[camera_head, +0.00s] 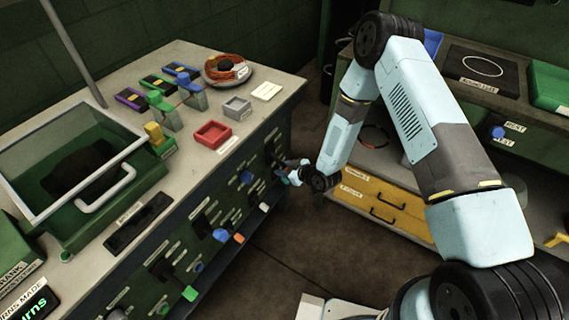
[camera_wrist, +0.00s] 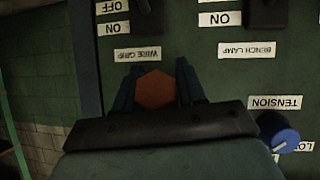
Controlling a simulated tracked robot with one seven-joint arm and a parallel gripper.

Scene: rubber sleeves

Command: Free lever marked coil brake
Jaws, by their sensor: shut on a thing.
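My gripper (camera_head: 288,170) is at the far end of the green front panel (camera_head: 200,233) under the bench, in the head view. In the wrist view my gripper (camera_wrist: 156,92) has its two dark blue fingers on either side of an orange-red six-sided piece (camera_wrist: 156,90), shut on it. A label reading WIRE GRIP (camera_wrist: 138,55), upside down, is just above that piece in the picture. I cannot read a coil brake label in either view. Several levers and knobs with small labels line the panel, too small to read in the head view.
A blue knob (camera_wrist: 287,140) by a TENSION label is right of the fingers; a BENCH LAMP label (camera_wrist: 247,50) is above it. On the bench stand a red tray (camera_head: 212,134), a grey box (camera_head: 237,107) and a coil of wire (camera_head: 226,70). Yellow drawers (camera_head: 380,205) stand right.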

